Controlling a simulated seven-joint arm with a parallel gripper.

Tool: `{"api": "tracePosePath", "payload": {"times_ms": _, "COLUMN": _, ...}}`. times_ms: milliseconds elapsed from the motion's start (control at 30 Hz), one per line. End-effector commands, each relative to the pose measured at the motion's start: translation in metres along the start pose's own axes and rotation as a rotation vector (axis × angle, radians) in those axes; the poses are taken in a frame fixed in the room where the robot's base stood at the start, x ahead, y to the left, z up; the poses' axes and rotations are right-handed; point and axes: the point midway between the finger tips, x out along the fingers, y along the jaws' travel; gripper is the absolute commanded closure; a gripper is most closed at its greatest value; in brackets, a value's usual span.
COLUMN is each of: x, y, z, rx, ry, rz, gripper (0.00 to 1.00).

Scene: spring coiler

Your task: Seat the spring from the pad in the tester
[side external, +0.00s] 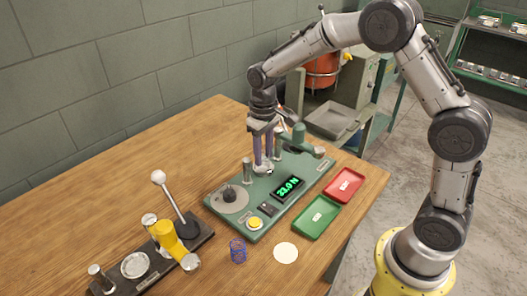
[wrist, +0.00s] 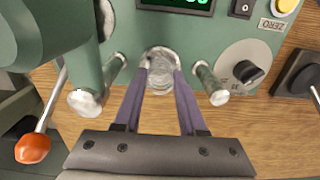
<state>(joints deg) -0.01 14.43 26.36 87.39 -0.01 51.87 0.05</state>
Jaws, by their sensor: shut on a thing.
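My gripper (side external: 263,165) is low over the back part of the green tester (side external: 222,208), its purple fingers pointing down between the posts. In the wrist view my gripper (wrist: 161,70) is shut on a silvery round piece, the spring (wrist: 160,80), at the tester's edge. Its coils are hard to make out, and I cannot tell whether its base rests on the seat. The tester's display (side external: 289,187) is lit green and seems to read 23.9 N. The round white pad (side external: 286,253) on the table is bare.
A blue spring (side external: 238,250) stands on the table left of the pad. A green tray (side external: 316,217) and a red tray (side external: 344,185) lie right of the tester. A black-based coiler (side external: 160,250) with a lever is at front left. Metal posts (wrist: 210,85) flank my fingers.

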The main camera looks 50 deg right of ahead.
Motion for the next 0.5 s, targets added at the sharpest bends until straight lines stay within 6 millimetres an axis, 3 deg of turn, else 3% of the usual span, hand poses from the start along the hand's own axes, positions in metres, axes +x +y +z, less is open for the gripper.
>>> {"api": "tracePosePath", "payload": {"times_ms": 233, "x": -0.0002, "y": 0.0, "z": 0.0, "rx": 0.0, "ry": 0.0, "rz": 0.0, "gripper": 0.91}}
{"api": "tracePosePath", "payload": {"times_ms": 267, "x": -0.0002, "y": 0.0, "z": -0.0001, "rx": 0.0, "ry": 0.0, "rz": 0.0, "gripper": 0.56}}
{"api": "tracePosePath", "payload": {"times_ms": 433, "x": -0.0003, "y": 0.0, "z": -0.0001, "rx": 0.0, "ry": 0.0, "rz": 0.0, "gripper": 0.26}}
{"api": "tracePosePath", "payload": {"times_ms": 500, "x": -0.0003, "y": 0.0, "z": -0.0001, "rx": 0.0, "ry": 0.0, "rz": 0.0, "gripper": 0.25}}
